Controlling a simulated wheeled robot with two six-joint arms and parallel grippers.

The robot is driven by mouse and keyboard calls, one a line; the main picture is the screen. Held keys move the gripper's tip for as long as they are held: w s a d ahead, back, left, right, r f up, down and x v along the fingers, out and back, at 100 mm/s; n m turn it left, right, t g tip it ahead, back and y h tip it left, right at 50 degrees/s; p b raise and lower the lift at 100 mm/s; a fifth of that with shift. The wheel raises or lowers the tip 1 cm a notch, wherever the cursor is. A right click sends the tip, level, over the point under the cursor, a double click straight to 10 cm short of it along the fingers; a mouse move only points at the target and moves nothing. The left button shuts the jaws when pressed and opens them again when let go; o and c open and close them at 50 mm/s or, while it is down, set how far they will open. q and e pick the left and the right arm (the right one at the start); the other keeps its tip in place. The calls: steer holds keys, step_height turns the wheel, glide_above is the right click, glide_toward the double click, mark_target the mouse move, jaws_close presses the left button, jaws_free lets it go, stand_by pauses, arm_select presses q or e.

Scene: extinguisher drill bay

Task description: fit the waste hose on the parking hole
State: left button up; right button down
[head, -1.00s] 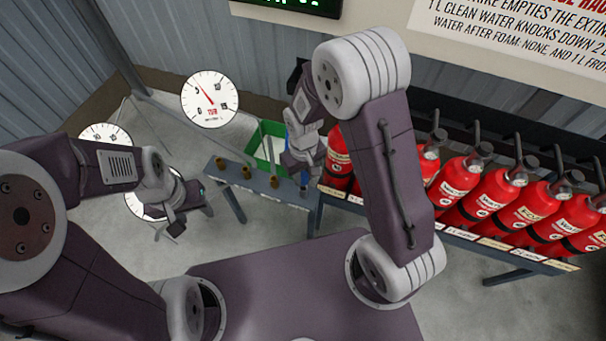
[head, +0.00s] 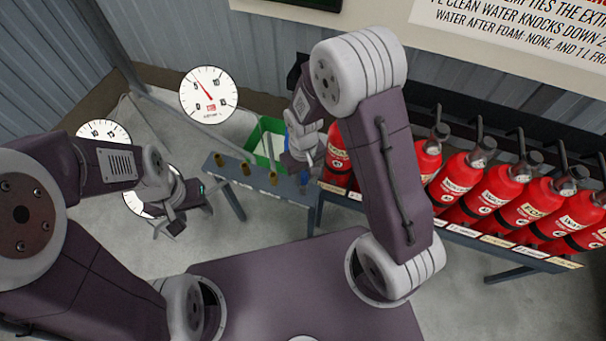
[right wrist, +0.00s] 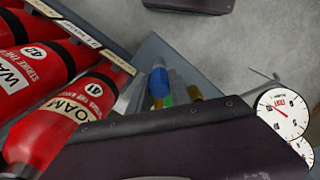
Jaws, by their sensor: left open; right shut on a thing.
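My right gripper (head: 302,165) hangs at the far bench, beside the leftmost red extinguishers. In the right wrist view its fingers (right wrist: 157,95) are shut around a blue piece with a grey end, the waste hose end (right wrist: 158,82). A little blue shows below the gripper in the head view too. The rest of the hose is hidden, and I cannot make out the parking hole. The bench (head: 234,183) carries brass fittings (head: 246,169) in a row left of the gripper. My left gripper (head: 176,222) is open and empty at the left, away from the bench.
A green crate (head: 257,133) stands behind the bench. Red extinguishers (head: 463,176) line a rack on the right, close to my right arm. Round dial gauges (head: 208,95) are at the left. Grey floor (head: 270,218) is clear before the bench.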

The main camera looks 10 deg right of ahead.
steer(key=shift+p, duration=0.3)
steer(key=shift+f+b, duration=0.55)
steer(key=shift+f, duration=0.2)
stand_by(0.4)
steer(key=c, duration=1.1)
jaws_free()
